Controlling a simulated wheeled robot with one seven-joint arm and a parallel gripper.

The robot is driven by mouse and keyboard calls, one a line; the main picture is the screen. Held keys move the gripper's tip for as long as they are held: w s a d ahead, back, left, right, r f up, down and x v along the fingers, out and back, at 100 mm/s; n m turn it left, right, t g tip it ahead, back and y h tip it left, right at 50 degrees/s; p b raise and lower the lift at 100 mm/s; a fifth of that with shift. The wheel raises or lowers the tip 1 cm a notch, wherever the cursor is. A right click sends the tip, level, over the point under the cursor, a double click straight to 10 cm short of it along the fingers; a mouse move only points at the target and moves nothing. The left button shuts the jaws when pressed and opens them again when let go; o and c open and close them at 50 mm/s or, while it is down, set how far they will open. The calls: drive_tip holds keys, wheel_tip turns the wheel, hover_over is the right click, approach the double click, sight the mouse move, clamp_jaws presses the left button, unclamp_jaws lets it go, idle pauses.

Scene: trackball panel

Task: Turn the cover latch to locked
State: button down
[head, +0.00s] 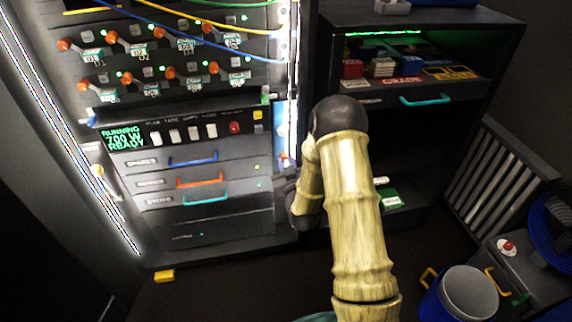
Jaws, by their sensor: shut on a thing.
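My arm reaches up from the bottom and bends down toward the right edge of the lit control cabinet (215,228). My gripper (291,190) is a dark shape at that edge, mostly hidden behind my wrist. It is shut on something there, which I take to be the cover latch. The latch is not clearly visible, and its position cannot be read. A narrow blue panel (279,118) with small red and white parts below it lies just above the gripper.
The cabinet has orange-tipped switches, a green-lit display (124,137) and drawers with blue, red and teal handles. A dark shelf unit (470,62) stands to the right. A blue bucket with a light top (469,293) and a slatted rack (497,185) are at the lower right.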

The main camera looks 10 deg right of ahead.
drive_tip(key=n+b, duration=0.1)
drive_tip(key=n, duration=0.5)
drive_tip(key=shift+n, duration=0.3)
drive_tip(key=n, duration=0.6)
idle(0.3)
drive_tip(key=c, duration=1.3)
unclamp_jaws()
